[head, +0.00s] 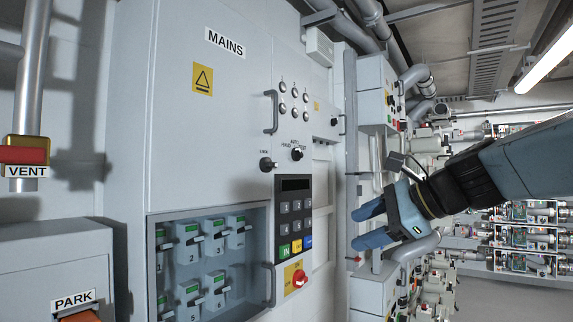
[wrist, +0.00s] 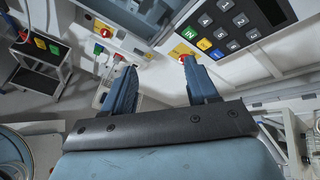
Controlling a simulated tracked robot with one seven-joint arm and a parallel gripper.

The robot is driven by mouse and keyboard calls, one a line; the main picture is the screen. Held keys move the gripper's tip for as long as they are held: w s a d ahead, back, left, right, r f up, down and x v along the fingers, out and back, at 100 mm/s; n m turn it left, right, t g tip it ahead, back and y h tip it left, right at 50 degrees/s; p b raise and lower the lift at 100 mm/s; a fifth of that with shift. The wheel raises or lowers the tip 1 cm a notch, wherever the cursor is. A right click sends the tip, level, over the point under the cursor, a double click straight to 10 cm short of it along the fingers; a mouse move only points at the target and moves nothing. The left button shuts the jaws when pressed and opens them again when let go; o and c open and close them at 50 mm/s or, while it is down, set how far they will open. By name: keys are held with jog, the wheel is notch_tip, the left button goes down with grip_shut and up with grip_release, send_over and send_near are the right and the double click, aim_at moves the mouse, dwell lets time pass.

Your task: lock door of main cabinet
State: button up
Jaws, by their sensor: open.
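The main cabinet (head: 180,130), labelled MAINS, fills the left and middle of the head view; its door looks closed. The front has an upper handle (head: 271,112), a lower handle (head: 270,285), a black knob (head: 267,163) with a tiny unreadable label, and a second black knob (head: 297,153). Below the keypad (head: 294,215) is a red rotary switch (head: 299,278) on a yellow plate. My gripper (head: 356,228) is open and empty, apart from the cabinet, to the right of the keypad. In the wrist view, the red switch (wrist: 184,58) shows just beyond the right fingertip.
A window (head: 208,218) in the cabinet shows several breaker-like units. Grey boxes and pipes (head: 375,80) stand behind my gripper. A grey PARK box (head: 50,255) and VENT pipe (head: 30,90) are at left. A trolley (wrist: 40,68) shows in the wrist view.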

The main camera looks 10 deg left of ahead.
aim_at(273, 163)
jog(key=w+a+r+m+y, duration=0.3)
jog(key=w+a+r+m, duration=0.1)
jog(key=r, duration=0.2)
jog(key=w+a+r+m+y, duration=0.2)
jog(key=w+a+r+m, duration=0.15)
jog(key=r, duration=0.25)
jog(key=shift+m+t, duration=0.35)
jog(key=shift+t, duration=0.05)
jog(key=x, duration=1.3)
jog(key=shift+r, duration=0.35)
